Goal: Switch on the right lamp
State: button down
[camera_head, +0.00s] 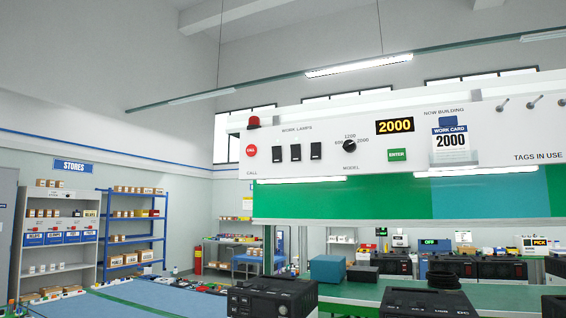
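A white control panel (370,110) spans the upper right. Under its "WORK LAMPS" label are three black switches: left (278,154), middle (296,152) and right (316,150). Their rocker positions are too small to tell. Two strip lamps, a left one (301,180) and a right one (476,171), sit along the panel's lower edge and look bright white. My gripper is not in view.
The panel also holds a red call button (251,151), a model knob (349,146), a "2000" display (395,125), a green ENTER button (397,154) and a work card (450,142). Black units (272,298) stand below. Shelves (60,235) stand left.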

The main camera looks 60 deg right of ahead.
aim_at(316, 153)
jog(key=u, duration=0.45)
jog(key=k, duration=1.35)
jog(key=z, duration=0.4)
jog(key=i, duration=1.6)
jog(key=u, duration=0.05)
